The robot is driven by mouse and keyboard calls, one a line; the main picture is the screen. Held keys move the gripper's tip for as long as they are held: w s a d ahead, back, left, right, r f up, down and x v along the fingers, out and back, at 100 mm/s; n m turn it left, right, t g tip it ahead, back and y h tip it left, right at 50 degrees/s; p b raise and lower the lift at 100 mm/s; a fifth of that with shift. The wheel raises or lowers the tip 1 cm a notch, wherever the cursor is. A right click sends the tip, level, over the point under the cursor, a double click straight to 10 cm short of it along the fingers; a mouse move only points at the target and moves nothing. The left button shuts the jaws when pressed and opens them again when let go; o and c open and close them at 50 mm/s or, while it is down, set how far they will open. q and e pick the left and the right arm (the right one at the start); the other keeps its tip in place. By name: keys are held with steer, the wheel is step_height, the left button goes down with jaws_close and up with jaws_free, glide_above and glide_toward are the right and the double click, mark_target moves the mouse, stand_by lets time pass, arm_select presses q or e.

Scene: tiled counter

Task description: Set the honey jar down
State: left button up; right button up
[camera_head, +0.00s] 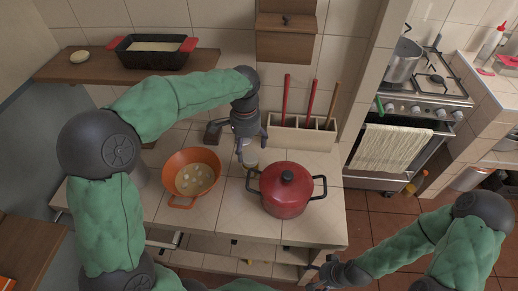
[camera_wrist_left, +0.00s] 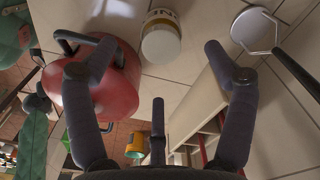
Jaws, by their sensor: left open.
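The honey jar (camera_head: 250,158) stands on the tiled counter between the orange pan and the red pot, partly hidden under my left gripper in the head view. My left gripper (camera_head: 245,144) is open above the jar. Its spread fingers (camera_wrist_left: 145,62) show in the wrist view with a gap to the jar, and nothing is between them. My right gripper (camera_head: 325,272) is low at the bottom of the head view, in front of the counter; its fingers are unclear.
The orange pan (camera_head: 180,160) with pale pieces in it is left of the jar. The lidded red pot (camera_head: 287,197) is close on the right. A wooden utensil holder (camera_head: 285,136) stands behind. Bare tiles (camera_head: 235,212) lie in front of the jar.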

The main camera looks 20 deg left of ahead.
mark_target(248, 158)
arm_select(q)
steer(key=shift+w, duration=0.25)
steer(key=shift+f, duration=0.35)
step_height(248, 158, down, 5)
steer(key=shift+r+b, duration=0.1)
steer(key=shift+b, duration=0.95)
steer(key=f+b, duration=0.2)
steer(key=f, duration=0.3)
steer(key=shift+d+f+b, duration=0.1)
steer(key=shift+d+b, duration=0.2)
steer(key=shift+b, duration=0.1)
steer(key=shift+w, duration=0.1)
steer(key=c, duration=1.5)
